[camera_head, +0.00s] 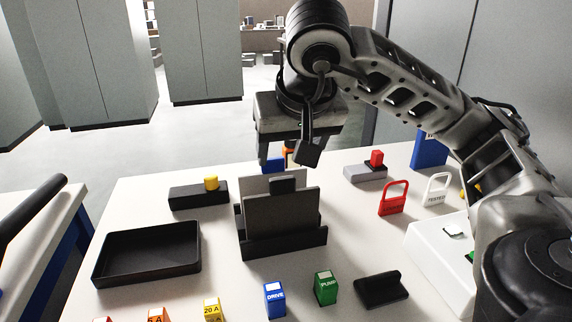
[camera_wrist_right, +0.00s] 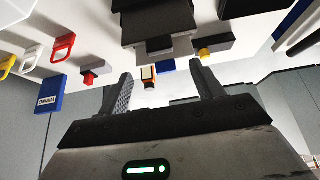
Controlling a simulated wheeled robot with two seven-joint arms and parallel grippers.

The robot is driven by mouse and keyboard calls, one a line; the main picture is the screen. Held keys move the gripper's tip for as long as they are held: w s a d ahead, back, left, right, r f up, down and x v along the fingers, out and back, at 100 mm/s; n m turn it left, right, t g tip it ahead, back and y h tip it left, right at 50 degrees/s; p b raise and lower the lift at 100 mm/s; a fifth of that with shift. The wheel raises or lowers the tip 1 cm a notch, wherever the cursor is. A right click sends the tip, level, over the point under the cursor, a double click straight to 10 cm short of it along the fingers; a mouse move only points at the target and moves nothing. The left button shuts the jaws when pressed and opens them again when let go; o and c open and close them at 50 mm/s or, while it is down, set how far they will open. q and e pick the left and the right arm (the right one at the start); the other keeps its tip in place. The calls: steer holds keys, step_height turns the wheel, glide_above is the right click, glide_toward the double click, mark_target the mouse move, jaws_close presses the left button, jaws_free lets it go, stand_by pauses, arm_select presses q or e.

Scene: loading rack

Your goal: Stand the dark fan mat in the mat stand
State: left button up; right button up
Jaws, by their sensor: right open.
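The mat stand (camera_head: 284,247) is a dark slotted holder in the middle of the white table. A dark grey fan mat (camera_head: 282,217) with a black tab on its top edge stands upright in it, leaning slightly. A lighter grey panel (camera_head: 256,186) stands behind it. The stand and mat also show upside down at the top of the right wrist view, the mat's tab (camera_wrist_right: 159,44) lowest. My right gripper (camera_head: 287,158) is above and behind the stand, open and empty, apart from the mat. Its fingers (camera_wrist_right: 164,92) are spread wide in the wrist view. My left gripper is out of view.
An empty black tray (camera_head: 150,270) lies left of the stand. A dark block with a yellow knob (camera_head: 211,184) and a grey block with a red knob (camera_head: 376,158) flank it behind. Blue and green blocks (camera_head: 326,287) stand in front. Padlock tags (camera_head: 393,198) stand right.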

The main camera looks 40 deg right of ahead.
steer(key=p+v, duration=0.1)
steer(key=v, duration=0.2)
steer(key=shift+s+a+r+p, duration=0.1)
steer(key=shift+s+r+p, duration=0.1)
steer(key=shift+r+p, duration=0.15)
